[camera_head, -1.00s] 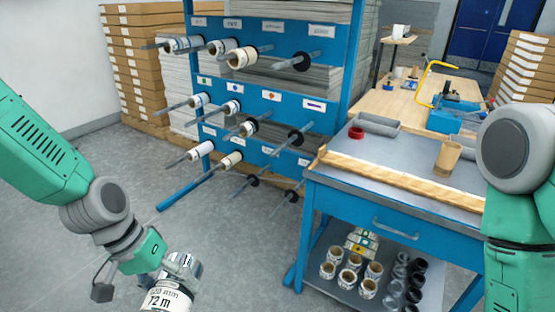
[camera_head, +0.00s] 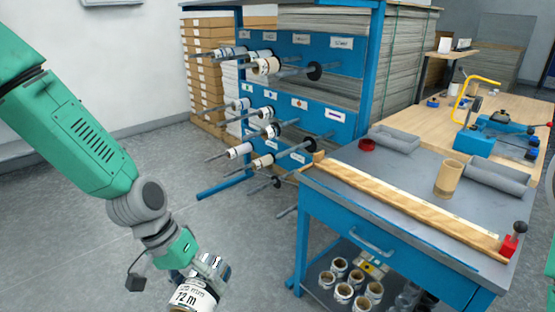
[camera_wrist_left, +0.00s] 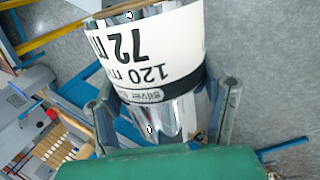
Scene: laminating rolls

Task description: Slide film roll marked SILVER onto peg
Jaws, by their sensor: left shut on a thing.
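The film roll (camera_head: 196,291) is shiny silver with a white label reading "72 m". In the left wrist view the roll (camera_wrist_left: 152,52) fills the upper middle, its label also reading "120 mm" and a dark band with a small silver word. My left gripper (camera_wrist_left: 165,115) is shut on the roll, one finger on each side. In the head view the left gripper (camera_head: 196,270) holds it low at the bottom, left of the table and in front of the rack. Grey pegs (camera_head: 318,70) stick out of the blue rack, several with rolls. My right gripper is out of view.
The blue rack (camera_head: 330,50) carries rows of pegs with label plates. A blue-framed table (camera_head: 385,215) stands right of it, with a wooden strip (camera_head: 400,200) and a cardboard tube (camera_head: 449,178). More rolls (camera_head: 358,285) stand on its lower shelf.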

